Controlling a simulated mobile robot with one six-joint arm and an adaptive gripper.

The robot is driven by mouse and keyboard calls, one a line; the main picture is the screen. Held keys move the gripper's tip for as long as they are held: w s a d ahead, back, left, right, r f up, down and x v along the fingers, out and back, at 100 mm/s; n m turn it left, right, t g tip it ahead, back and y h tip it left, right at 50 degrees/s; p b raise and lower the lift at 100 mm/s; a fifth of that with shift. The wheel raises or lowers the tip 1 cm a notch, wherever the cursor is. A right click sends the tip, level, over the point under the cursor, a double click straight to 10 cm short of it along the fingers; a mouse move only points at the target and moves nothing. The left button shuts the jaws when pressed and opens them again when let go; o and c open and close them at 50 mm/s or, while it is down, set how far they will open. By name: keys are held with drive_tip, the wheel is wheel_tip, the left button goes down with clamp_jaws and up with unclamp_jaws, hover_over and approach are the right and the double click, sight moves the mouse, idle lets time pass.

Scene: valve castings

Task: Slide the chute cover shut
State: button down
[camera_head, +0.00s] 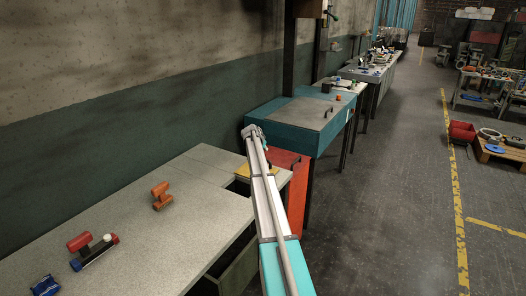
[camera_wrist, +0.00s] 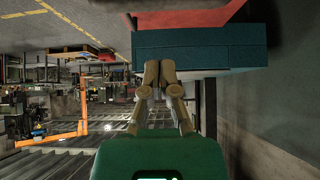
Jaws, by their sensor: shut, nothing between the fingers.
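A yellow panel (camera_head: 243,171), which looks like the chute cover, lies at the right end of the grey worktop beside a dark opening (camera_head: 238,187). My arm crosses in front and hides part of both, so I cannot tell exactly how much of the opening is covered. In the wrist view my gripper (camera_wrist: 160,72) is shut and empty, its fingertips together close to a teal block (camera_wrist: 215,52). Whether they touch it is unclear. In the head view the fingers cannot be made out behind the arm.
A red cabinet (camera_head: 298,192) stands right of my arm. Behind it is a teal bench (camera_head: 318,137) with a grey plate (camera_head: 300,112) and a handle. Orange (camera_head: 161,195) and red fittings (camera_head: 79,241) lie on the worktop (camera_head: 150,245).

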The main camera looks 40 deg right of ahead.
drive_tip(key=shift+s+a+f+b, duration=0.1)
drive_tip(key=shift+f+b, duration=0.9)
drive_tip(key=shift+f, duration=0.15)
drive_tip(key=shift+a+f+b, duration=0.1)
drive_tip(key=shift+f+b, duration=0.85)
drive_tip(key=shift+f, duration=0.15)
drive_tip(key=shift+a, duration=0.1)
drive_tip(key=s+a, duration=0.2)
drive_tip(key=a, duration=0.4)
drive_tip(key=s+a, duration=0.3)
drive_tip(key=a, duration=0.4)
drive_tip(key=shift+s+a, duration=0.2)
drive_tip(key=shift+s, duration=0.15)
